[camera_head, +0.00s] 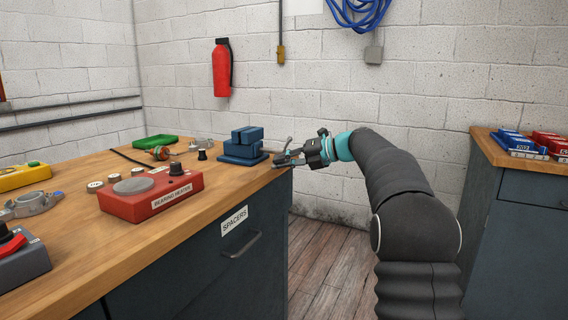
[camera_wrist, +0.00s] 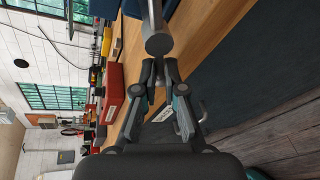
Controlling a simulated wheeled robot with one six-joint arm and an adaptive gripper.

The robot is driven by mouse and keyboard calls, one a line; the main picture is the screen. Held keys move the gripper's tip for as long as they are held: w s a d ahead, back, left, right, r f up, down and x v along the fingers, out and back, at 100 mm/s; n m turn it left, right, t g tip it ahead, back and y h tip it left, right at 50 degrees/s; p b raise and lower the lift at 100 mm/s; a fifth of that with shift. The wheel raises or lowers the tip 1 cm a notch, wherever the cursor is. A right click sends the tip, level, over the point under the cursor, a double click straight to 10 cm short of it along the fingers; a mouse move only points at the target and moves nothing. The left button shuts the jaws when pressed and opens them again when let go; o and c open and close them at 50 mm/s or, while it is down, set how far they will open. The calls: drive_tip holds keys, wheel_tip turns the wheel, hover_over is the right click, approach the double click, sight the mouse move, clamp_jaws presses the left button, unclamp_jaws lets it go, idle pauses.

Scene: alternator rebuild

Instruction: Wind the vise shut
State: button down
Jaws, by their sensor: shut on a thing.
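The blue vise (camera_head: 242,147) stands on the wooden bench near its right end. A grey metal handle (camera_head: 287,146) sticks out on the vise's right side, beyond the bench edge. My gripper (camera_head: 283,160) reaches in from the right and is shut at this handle. In the wrist view the grey bar with a round end (camera_wrist: 157,42) runs down toward my gripper's fingers (camera_wrist: 160,85). The fingers hide part of what they hold. Part of the blue vise (camera_wrist: 186,5) shows at the top of the wrist view. I cannot make out the gap between the vise's jaws.
The red bearing heater (camera_head: 150,194) stands on the bench (camera_head: 205,200) left of the vise. A green tray (camera_head: 155,141) and small parts lie behind. A drawer cabinet (camera_head: 232,240) is below. A second bench (camera_head: 490,148) with blue and red bins stands at right.

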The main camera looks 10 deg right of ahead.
drive_tip(key=shift+s+a+m+g+y, duration=0.1)
drive_tip(key=shift+m+g+y, duration=0.2)
drive_tip(key=shift+m, duration=0.3)
drive_tip(key=c, duration=1.3)
unclamp_jaws()
drive_tip(key=shift+a+r, duration=0.1)
drive_tip(key=shift+o, duration=0.2)
drive_tip(key=shift+r, duration=0.1)
drive_tip(key=v, duration=1.2)
